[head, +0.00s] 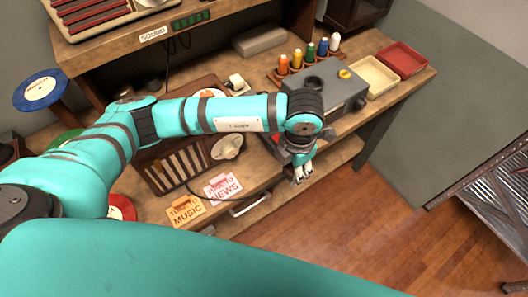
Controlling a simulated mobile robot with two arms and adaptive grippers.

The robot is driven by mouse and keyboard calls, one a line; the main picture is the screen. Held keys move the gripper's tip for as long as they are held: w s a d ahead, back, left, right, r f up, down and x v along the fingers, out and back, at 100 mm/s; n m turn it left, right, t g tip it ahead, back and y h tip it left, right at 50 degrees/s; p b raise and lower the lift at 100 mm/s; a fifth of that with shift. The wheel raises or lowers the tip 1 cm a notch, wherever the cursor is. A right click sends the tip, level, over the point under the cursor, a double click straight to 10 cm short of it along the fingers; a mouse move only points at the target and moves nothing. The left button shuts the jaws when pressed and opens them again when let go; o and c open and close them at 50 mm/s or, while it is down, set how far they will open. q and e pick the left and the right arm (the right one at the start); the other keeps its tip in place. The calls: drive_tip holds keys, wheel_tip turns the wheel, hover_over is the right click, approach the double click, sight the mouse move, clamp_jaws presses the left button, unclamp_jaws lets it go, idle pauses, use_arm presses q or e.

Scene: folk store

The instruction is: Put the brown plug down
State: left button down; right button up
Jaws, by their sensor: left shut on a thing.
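My left arm reaches across the bench from the left. Its gripper (303,174) hangs fingers down at the front edge of the wooden bench (195,219), in front of a grey box (338,96). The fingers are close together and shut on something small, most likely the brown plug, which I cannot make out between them. A wooden rack (274,77) behind the grey box holds a row of several coloured plugs: orange (283,65), yellow, green, blue and white. My right gripper is not in view.
A cream tray (374,77) and a red tray (403,60) stand at the bench's right end. A wooden radio (178,168) stands under my arm. Orange "MUSIC" and pink "NEWS" cards (223,188) lie near the front edge.

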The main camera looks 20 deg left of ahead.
use_arm(q)
hover_over(264, 161)
drive_tip(key=shift+f, duration=0.5)
wheel_tip(264, 161, down, 4)
drive_tip(key=shift+r+b, duration=0.2)
drive_tip(key=shift+b, duration=0.65)
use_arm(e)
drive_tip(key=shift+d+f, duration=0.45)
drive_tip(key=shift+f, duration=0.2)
use_arm(q)
drive_tip(key=shift+f+b, duration=0.55)
drive_tip(key=shift+b, duration=0.05)
drive_tip(key=c, duration=0.8)
unclamp_jaws()
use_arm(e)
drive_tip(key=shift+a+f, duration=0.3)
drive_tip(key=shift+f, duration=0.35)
use_arm(q)
drive_tip(key=shift+r, duration=0.1)
